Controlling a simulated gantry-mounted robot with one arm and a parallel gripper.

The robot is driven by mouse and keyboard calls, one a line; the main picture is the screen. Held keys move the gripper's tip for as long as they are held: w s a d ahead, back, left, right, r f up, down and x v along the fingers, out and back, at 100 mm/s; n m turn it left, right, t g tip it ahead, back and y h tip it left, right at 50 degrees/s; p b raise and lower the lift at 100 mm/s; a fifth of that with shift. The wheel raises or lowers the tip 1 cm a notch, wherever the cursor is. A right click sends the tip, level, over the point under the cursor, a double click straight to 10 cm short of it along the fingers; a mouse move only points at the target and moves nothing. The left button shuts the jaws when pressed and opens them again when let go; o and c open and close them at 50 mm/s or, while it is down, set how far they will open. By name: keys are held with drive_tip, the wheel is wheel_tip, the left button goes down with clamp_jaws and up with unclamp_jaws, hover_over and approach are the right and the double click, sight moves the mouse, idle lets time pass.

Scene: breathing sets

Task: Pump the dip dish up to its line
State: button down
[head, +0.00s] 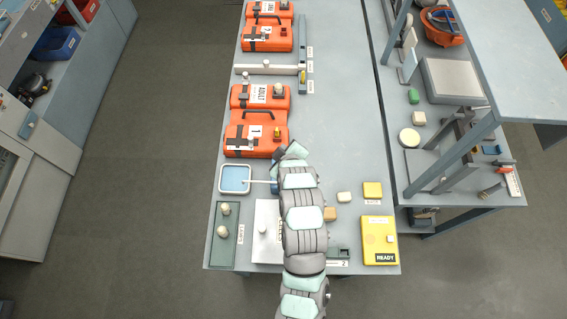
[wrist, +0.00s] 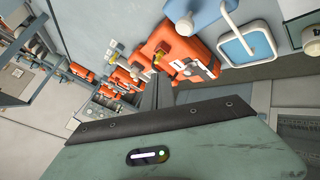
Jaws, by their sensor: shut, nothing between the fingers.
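The dip dish (head: 235,190) is a square, white-rimmed tray with blue inside at the table's left edge; it also shows at the top of the wrist view (wrist: 262,52). I cannot make out its line. A thin pale spout (head: 258,181) reaches over it from the right. In the wrist view a blue-grey pump (wrist: 178,8) with a pale round knob (wrist: 186,26) stands beside the dish; in the head view my arm mostly covers it. My gripper (wrist: 157,84) is shut and empty, apart from the pump and dish. Its tips are hidden in the head view.
Orange cases (head: 258,132) lie behind the dish along the left side. A green tray (head: 226,250) with two pale knobs and a white board (head: 266,215) lie in front. A yellow READY box (head: 379,240) is at front right. The table's middle right is clear.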

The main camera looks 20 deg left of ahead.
wheel_tip(320, 180, down, 8)
drive_tip(key=b, duration=0.2)
drive_tip(key=shift+r+b, duration=0.25)
drive_tip(key=shift+b, duration=0.15)
drive_tip(key=shift+f, duration=0.1)
idle(1.6)
drive_tip(key=shift+f+b, duration=0.35)
drive_tip(key=shift+b, duration=0.25)
drive_tip(key=shift+f+b, duration=0.75)
drive_tip(key=shift+f, duration=0.3)
idle(0.7)
idle(0.3)
drive_tip(key=shift+r+p, duration=0.4)
drive_tip(key=shift+r, duration=1.15)
drive_tip(key=shift+r+p, duration=0.65)
drive_tip(key=shift+r, duration=1.8)
